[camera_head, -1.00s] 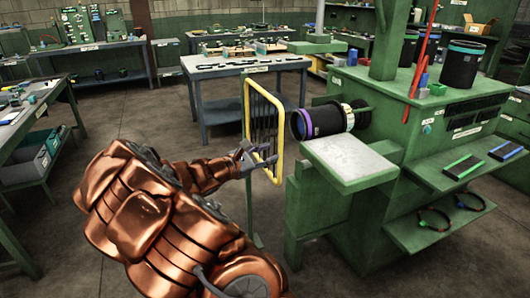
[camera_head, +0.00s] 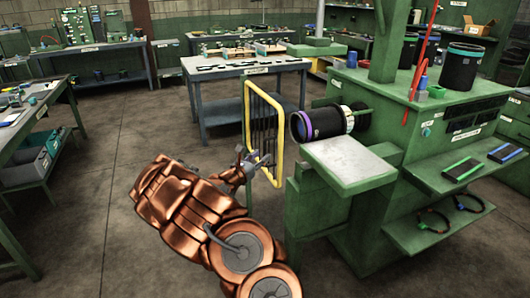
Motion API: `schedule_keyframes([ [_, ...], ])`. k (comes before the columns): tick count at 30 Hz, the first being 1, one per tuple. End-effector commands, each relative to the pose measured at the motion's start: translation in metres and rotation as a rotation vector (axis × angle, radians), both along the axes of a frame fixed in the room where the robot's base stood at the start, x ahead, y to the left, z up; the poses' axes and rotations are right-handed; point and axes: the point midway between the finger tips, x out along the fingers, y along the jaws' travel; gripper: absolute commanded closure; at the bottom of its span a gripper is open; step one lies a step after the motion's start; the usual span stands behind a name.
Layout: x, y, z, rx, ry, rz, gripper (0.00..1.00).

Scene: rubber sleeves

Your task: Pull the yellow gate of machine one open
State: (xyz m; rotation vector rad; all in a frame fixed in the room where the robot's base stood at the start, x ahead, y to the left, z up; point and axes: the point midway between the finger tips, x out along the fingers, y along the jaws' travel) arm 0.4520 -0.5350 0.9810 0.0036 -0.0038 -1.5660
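The yellow gate (camera_head: 281,150) is an upright yellow frame with dark vertical bars, standing in front of the round mouth of the green machine (camera_head: 330,215). My gripper (camera_head: 257,158) is at the lower part of the gate, on the side toward me, overlapping its lower bars in the picture. The fingers are small here, and I cannot tell whether they touch the gate or are closed on a bar. My copper-coloured arm comes up from the bottom of the view and hides the floor below the gripper.
A black cylinder with a purple ring (camera_head: 318,122) lies sideways just right of the gate. A pale plate (camera_head: 350,160) juts from the machine below it. A grey table (camera_head: 215,75) stands behind the gate. The floor to the left (camera_head: 120,150) is clear.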

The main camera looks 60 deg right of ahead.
Motion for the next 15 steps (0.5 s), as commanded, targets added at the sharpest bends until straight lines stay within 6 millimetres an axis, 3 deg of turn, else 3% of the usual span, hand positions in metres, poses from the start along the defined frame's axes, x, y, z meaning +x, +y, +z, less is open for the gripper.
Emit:
schedule_keyframes([
  [6, -0.002, -0.024, 0.001, 0.002, -0.001, -0.004, 0.61],
  [15, -0.001, -0.034, 0.001, 0.001, -0.002, -0.002, 0.61],
])
